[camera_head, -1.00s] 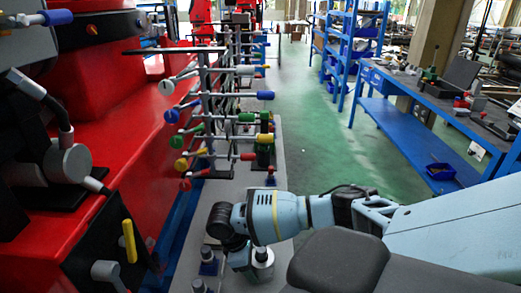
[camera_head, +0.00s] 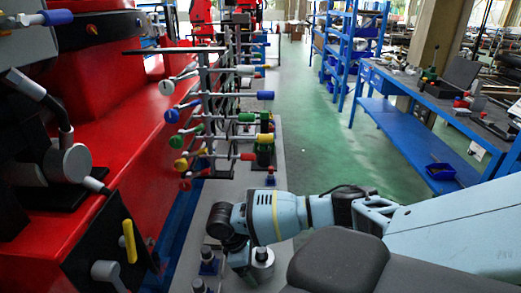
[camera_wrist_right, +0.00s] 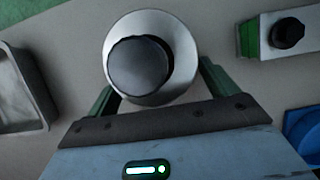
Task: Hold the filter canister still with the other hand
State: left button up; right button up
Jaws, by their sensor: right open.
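The filter canister appears to be the silver round body with a dark knob on top; it stands on the grey bench in the head view (camera_head: 262,270). In the right wrist view the canister (camera_wrist_right: 182,50) is seen from above. My right gripper (camera_head: 245,262) is low over the bench beside it. In the right wrist view its fingers (camera_wrist_right: 158,88) are open, one on each side of the canister. The fingertips are partly hidden, so I cannot tell whether they touch it. My left gripper is not in view.
Small blue-based fittings (camera_head: 208,266) stand left of the canister. A rack of coloured handles (camera_head: 215,110) stands farther back on the bench. A red machine (camera_head: 100,150) fills the left side. Green floor (camera_head: 320,150) is clear to the right, before a blue workbench (camera_head: 410,125).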

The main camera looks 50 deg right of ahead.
jog(key=shift+r, duration=0.1)
jog(key=v, duration=1.1)
jog(key=shift+w+a+r, duration=0.2)
jog(key=shift+r, duration=0.15)
